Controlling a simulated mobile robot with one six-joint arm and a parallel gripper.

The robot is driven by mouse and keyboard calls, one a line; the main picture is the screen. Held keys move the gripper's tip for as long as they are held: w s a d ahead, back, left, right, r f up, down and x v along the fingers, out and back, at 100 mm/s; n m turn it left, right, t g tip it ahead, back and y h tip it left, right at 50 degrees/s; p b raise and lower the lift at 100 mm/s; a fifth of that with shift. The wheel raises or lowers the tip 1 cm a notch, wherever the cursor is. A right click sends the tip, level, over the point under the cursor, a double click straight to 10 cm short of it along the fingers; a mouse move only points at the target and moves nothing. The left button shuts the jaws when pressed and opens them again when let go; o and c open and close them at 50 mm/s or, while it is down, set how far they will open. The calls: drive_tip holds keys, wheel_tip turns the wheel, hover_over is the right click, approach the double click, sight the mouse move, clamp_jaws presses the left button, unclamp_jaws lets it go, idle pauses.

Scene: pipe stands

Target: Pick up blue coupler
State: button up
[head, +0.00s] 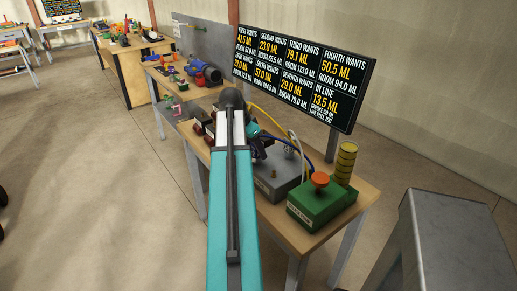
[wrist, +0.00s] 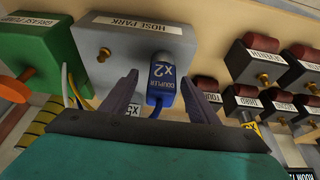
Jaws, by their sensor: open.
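The blue coupler (wrist: 162,76), labelled "COUPLER X2", is at the front of the grey "HOSE PARK" box (wrist: 135,40) in the wrist view, with a blue hose running from it. My gripper (wrist: 160,73) is open, one finger on each side of the coupler. I cannot tell whether either finger touches it. In the head view my arm covers much of this spot. The grey box (head: 276,180) shows there, with blue and yellow hoses near it, but the coupler cannot be made out clearly.
A green box (head: 321,203) with an orange knob and a yellow stack (head: 345,163) stand at the bench's right end. Several dark labelled blocks (wrist: 252,62) stand right of the coupler in the wrist view. A display board (head: 300,75) rises behind the bench. A metal stand (head: 445,240) is at right.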

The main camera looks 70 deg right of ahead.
drive_tip(key=shift+x, duration=0.95)
drive_tip(key=shift+c, duration=0.2)
drive_tip(key=c, duration=1.1)
